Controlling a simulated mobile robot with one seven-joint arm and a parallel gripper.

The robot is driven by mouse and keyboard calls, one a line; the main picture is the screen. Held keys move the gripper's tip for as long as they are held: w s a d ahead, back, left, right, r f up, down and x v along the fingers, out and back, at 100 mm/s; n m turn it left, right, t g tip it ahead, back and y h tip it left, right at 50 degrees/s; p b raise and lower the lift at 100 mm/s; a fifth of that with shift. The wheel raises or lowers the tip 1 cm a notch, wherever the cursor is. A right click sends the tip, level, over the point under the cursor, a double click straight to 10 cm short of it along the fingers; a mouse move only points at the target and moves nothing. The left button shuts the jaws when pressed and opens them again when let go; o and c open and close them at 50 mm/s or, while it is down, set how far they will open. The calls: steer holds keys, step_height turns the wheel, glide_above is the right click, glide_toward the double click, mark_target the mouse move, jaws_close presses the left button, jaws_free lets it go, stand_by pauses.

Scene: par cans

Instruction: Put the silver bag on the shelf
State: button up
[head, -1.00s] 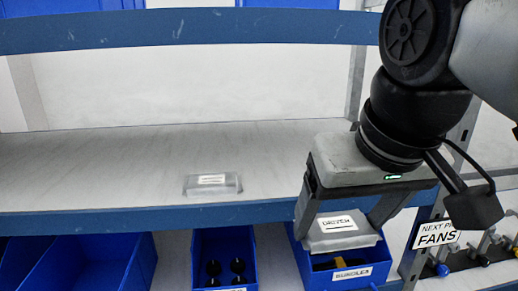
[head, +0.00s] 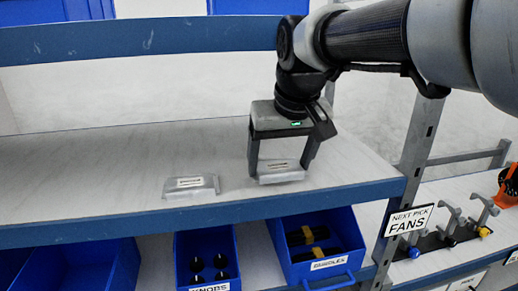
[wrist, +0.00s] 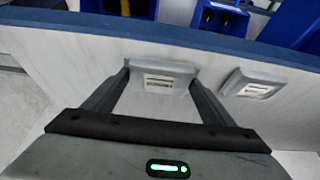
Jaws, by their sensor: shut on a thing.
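My gripper (head: 280,172) is shut on a silver bag (head: 282,176), one finger at each end of it. The bag is flat and grey with a small white label. It is at or just above the shelf (head: 110,170), near the front edge; I cannot tell whether it touches. In the wrist view the held bag (wrist: 160,82) shows between the fingers. A second silver bag (head: 191,187) lies on the shelf to the left, apart from the held one. It also shows in the wrist view (wrist: 252,88), on the right.
The blue front beam (head: 100,228) edges the shelf. Blue bins of knobs (head: 207,258) and dark parts (head: 318,250) stand below. A metal post (head: 418,140) and a "NEXT PICK FANS" sign (head: 408,219) are on the right. The shelf's left side is clear.

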steer(key=shift+w+a+f, duration=0.1)
steer(key=shift+w+f, duration=0.2)
steer(key=shift+f, duration=0.5)
steer(key=shift+s, duration=0.15)
steer(key=shift+f+b, duration=0.25)
steer(key=shift+b, duration=0.05)
steer(key=o, duration=1.1)
steer(key=shift+r, duration=0.1)
